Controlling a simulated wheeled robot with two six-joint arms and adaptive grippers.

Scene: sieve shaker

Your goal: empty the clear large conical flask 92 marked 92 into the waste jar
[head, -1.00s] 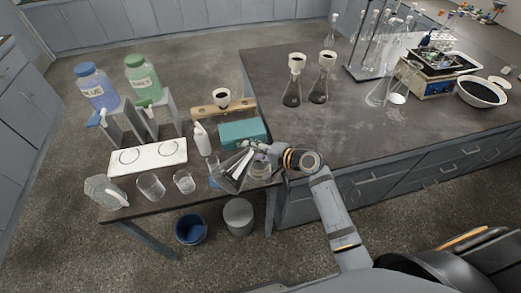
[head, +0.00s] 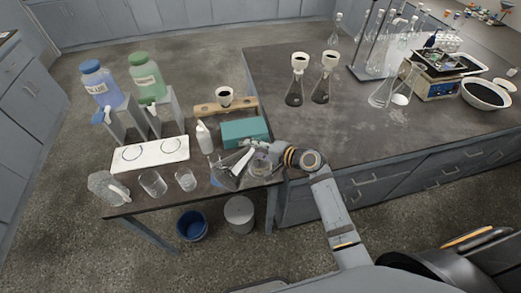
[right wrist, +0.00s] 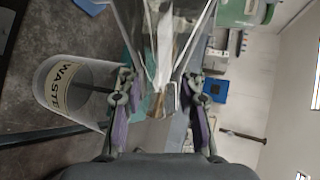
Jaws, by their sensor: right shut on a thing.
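The clear conical flask (head: 226,174) is held tilted over the side bench, its wide base toward the left and its neck toward my right gripper (head: 251,150). In the right wrist view the flask (right wrist: 165,38) lies between the fingers of the right gripper (right wrist: 160,88), which are shut on its neck side. No 92 mark is readable, and I cannot tell how much it holds. The clear waste jar, labelled WASTE, shows in the right wrist view (right wrist: 62,88), beside and apart from the fingers. In the head view a clear jar (head: 262,168) stands under the gripper. My left gripper is not visible.
A teal box (head: 245,132), a white wash bottle (head: 205,138) and clear beakers (head: 153,183) crowd the side bench. A white two-ring plate (head: 150,154) lies behind the beakers. Two flasks with funnels (head: 295,92) stand on the main bench. Its front middle is clear.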

